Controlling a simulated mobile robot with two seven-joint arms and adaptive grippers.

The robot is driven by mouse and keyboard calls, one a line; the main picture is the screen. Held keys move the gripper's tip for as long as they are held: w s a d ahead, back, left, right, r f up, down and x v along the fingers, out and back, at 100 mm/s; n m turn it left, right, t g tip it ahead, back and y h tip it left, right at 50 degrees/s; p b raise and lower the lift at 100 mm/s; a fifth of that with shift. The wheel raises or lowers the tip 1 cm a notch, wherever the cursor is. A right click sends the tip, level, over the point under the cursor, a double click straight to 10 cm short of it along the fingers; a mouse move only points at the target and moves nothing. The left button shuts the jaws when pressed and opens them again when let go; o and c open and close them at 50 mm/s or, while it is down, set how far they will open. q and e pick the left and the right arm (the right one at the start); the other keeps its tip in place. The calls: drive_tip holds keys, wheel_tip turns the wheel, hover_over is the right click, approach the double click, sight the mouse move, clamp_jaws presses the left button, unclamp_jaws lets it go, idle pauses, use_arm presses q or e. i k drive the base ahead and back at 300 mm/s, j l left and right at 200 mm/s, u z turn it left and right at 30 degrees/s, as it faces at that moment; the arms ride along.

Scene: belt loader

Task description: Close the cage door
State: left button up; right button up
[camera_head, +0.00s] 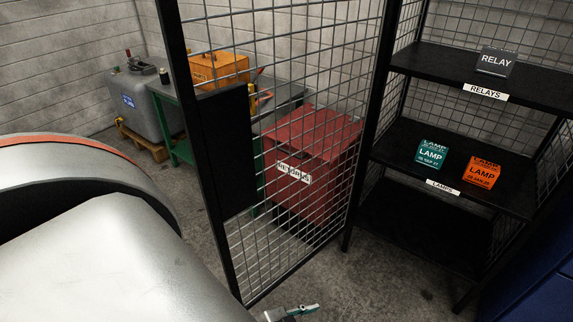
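The cage door (290,55) is a wire-mesh panel in a black frame. It stands open, swung out from the black shelf cage on the right, with its free edge toward the left. A black plate (226,150) sits on the door near that free edge. My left arm's large grey links fill the lower left. A small part of a gripper (291,313), apparently my left one, shows at the bottom edge below the door, apart from it in the picture. The rest of it is cut off, so its opening is hidden. My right gripper is not in view.
The cage's shelves hold a grey RELAY box (495,61), a teal LAMP box (432,153) and an orange LAMP box (481,172). Behind the mesh stand a red bin (320,135) and a green bench (180,140). A grey tank (135,100) stands far left. Floor below the shelves is clear.

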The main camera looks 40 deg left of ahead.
sight(217, 123)
drive_tip(key=k+j+z, duration=0.25)
drive_tip(key=k+j, duration=0.5)
drive_tip(key=j, duration=0.2)
drive_tip(key=k+j+z, duration=0.15)
drive_tip(key=j, duration=0.15)
drive_tip(key=k+j, duration=0.1)
drive_tip(key=j, duration=0.25)
drive_tip(key=k+j+z, duration=0.1)
drive_tip(key=j, duration=0.35)
drive_tip(key=k+j+z, duration=0.15)
drive_tip(key=j, duration=0.3)
drive_tip(key=i+j, duration=0.1)
drive_tip(key=j, duration=0.7)
drive_tip(key=i+j+z, duration=0.15)
drive_tip(key=j, duration=0.65)
drive_tip(key=k, duration=0.05)
